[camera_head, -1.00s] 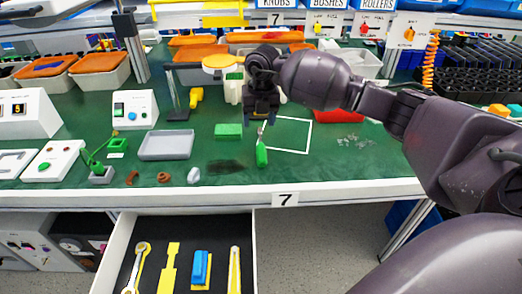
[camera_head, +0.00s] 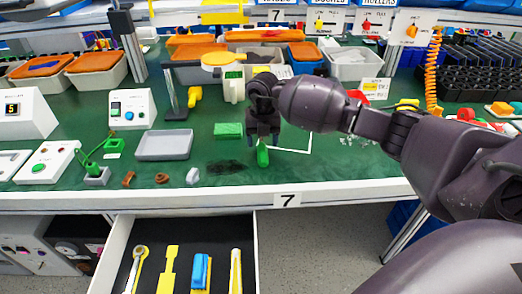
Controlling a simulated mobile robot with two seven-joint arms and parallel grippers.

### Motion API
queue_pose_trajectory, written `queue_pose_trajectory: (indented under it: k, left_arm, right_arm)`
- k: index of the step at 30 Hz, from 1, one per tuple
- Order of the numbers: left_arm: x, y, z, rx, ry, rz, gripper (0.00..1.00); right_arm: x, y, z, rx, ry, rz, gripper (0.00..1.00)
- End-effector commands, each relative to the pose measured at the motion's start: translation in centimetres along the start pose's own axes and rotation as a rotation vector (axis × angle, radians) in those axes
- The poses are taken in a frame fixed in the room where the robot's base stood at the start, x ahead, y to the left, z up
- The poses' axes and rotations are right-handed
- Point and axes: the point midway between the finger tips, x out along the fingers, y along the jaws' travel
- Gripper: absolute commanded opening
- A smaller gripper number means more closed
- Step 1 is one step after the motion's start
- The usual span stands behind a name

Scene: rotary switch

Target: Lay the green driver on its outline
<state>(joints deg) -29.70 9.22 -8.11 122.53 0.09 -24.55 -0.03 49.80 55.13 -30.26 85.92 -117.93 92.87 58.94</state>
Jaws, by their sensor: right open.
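The green driver (camera_head: 262,155) lies on the green table mat near its front edge, its handle toward me. My right gripper (camera_head: 263,140) is open, pointing down over the driver's far end. It hides the shaft, and I cannot tell whether the fingers touch it. The open drawer (camera_head: 122,246) below has a dark floor with yellow tool outlines. One bare yellow outline (camera_head: 170,266) is driver-shaped. A blue-handled tool (camera_head: 200,268) lies on another to its right. My left gripper is not in view.
A green block (camera_head: 228,130) and a grey tray (camera_head: 164,145) stand left of my gripper. Small parts (camera_head: 162,178) lie near the front edge. The drawer's front is cut off by the picture.

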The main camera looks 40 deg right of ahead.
Motion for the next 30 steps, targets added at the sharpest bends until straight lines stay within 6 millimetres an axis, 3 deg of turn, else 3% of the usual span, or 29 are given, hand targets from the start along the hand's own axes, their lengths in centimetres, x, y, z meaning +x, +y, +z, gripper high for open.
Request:
queue_pose_trajectory:
  k: [1, 4, 13, 24, 26, 30]
  left_arm:
    - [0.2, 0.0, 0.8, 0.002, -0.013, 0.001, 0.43]
    - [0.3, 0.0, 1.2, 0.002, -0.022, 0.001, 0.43]
    - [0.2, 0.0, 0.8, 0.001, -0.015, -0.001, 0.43]
    - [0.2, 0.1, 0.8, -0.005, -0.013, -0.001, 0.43]
    - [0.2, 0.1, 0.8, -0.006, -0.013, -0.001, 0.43]
    - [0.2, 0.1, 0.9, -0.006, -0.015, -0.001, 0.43]
  right_arm:
    - [1.5, 0.1, -0.1, 0.0, 0.009, -0.004, 0.64]
    - [2.7, 0.0, 0.0, 0.001, 0.008, -0.004, 0.64]
    - [3.0, 0.1, 0.1, 0.001, 0.0, 0.0, 0.64]
    - [3.0, 0.1, 0.1, 0.0, 0.001, -0.001, 0.09]
    - [3.0, 0.1, 0.1, 0.0, 0.001, 0.0, 0.03]
    - [3.0, 0.1, 0.1, 0.0, 0.001, -0.001, 0.02]
